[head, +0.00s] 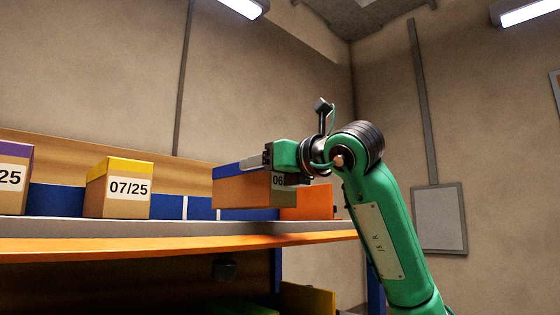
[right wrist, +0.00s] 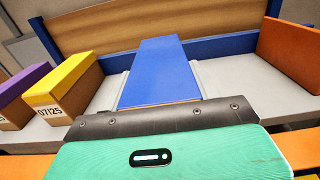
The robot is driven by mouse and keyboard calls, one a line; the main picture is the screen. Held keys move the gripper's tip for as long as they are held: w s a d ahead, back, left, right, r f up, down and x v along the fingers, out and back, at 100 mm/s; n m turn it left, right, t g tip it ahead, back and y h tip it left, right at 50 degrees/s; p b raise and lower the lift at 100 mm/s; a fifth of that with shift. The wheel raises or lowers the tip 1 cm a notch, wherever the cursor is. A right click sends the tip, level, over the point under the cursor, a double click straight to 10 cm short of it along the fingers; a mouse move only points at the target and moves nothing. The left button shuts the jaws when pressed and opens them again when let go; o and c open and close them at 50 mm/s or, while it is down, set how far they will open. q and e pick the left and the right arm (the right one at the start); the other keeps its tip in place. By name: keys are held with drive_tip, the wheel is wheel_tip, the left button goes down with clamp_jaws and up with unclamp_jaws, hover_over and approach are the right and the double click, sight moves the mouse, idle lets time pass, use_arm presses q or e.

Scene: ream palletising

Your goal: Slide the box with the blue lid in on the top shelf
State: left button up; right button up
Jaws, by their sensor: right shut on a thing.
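The box with the blue lid (head: 240,191) is at the top shelf (head: 160,228), right of the yellow-lidded box in the head view. Its label is partly covered by my right gripper (head: 258,160), which is shut on it. In the right wrist view the blue lid (right wrist: 160,70) points away from me toward the shelf's back, with a finger along each side. I cannot tell whether the box's underside touches the shelf. My left gripper is not in view.
A yellow-lidded box (head: 118,188) labelled 07/25 and a purple-lidded box (head: 14,178) stand to the left on the shelf. An orange panel (head: 308,200) stands to the right. A blue strip (right wrist: 225,43) runs along the back. Bare shelf shows on both sides of the blue lid.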

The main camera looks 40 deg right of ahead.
sight(234, 188)
drive_tip(key=w, duration=0.2)
drive_tip(key=w+p, duration=0.1)
drive_tip(key=w, duration=0.3)
drive_tip(key=shift+a, duration=0.3)
drive_tip(key=shift+f+b, duration=0.5)
drive_tip(key=shift+f, duration=0.05)
drive_tip(key=shift+d+f+b, duration=0.1)
drive_tip(key=shift+f+b, duration=0.2)
drive_tip(key=shift+f, duration=0.1)
drive_tip(key=o, duration=1.2)
drive_tip(key=shift+o, duration=0.2)
drive_tip(key=shift+s, duration=0.15)
